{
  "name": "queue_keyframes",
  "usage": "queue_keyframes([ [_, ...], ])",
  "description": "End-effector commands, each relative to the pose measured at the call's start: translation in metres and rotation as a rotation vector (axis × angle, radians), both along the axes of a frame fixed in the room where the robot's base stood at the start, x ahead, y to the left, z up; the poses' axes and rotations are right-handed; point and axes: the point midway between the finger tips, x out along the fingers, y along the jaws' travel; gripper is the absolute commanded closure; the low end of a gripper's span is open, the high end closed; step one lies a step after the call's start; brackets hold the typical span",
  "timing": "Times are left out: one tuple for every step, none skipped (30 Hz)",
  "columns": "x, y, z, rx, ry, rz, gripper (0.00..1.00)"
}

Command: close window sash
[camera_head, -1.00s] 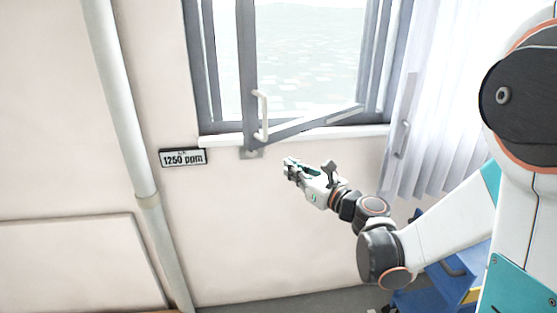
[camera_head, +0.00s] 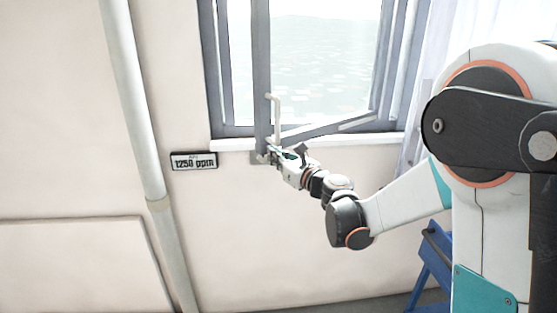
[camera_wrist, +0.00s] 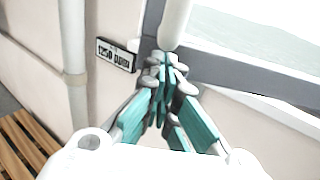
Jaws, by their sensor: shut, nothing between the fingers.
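The grey window sash (camera_head: 261,75) stands ajar, swung inward from the frame, with its lower rail slanting out toward the left. A white handle (camera_head: 277,117) is on its free edge; in the wrist view the handle (camera_wrist: 174,22) hangs just beyond the fingertips. My gripper (camera_head: 272,152) is shut and empty at the lower corner of the sash, just below the handle. In the wrist view the teal fingers (camera_wrist: 165,75) are together. I cannot tell whether the fingertips touch the sash.
A vertical pipe (camera_head: 138,100) runs further left. A white sill (camera_head: 235,145) lies below the window. A pale curtain (camera_head: 440,60) and a blue cart (camera_head: 432,265) are at right.

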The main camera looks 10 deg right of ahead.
Motion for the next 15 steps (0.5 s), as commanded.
queue_keyframes([
  [0.000, 0.000, 0.000, 0.000, 0.000, 0.000, 1.00],
  [0.000, 0.000, 0.000, 0.000, 0.000, 0.000, 1.00],
  [0.000, 0.000, 0.000, 0.000, 0.000, 0.000, 1.00],
  [0.000, 0.000, 0.000, 0.000, 0.000, 0.000, 1.00],
  [0.000, 0.000, 0.000, 0.000, 0.000, 0.000, 1.00],
  [0.000, 0.000, 0.000, 0.000, 0.000, 0.000, 1.00],
  [0.000, 0.000, 0.000, 0.000, 0.000, 0.000, 1.00],
  [0.001, 0.001, 0.000, 0.000, 0.000, -0.001, 1.00],
  [0.002, 0.002, 0.000, 0.000, 0.000, -0.003, 1.00],
  [0.003, 0.003, 0.000, 0.000, 0.000, -0.005, 1.00],
  [0.005, 0.004, 0.000, 0.000, 0.000, -0.008, 1.00],
  [0.008, 0.007, 0.000, 0.000, 0.000, -0.015, 1.00],
  [0.011, 0.009, 0.000, 0.000, 0.000, -0.021, 1.00],
  [0.015, 0.011, 0.000, 0.000, 0.000, -0.028, 1.00],
  [0.021, 0.015, 0.000, 0.000, 0.000, -0.039, 1.00],
])
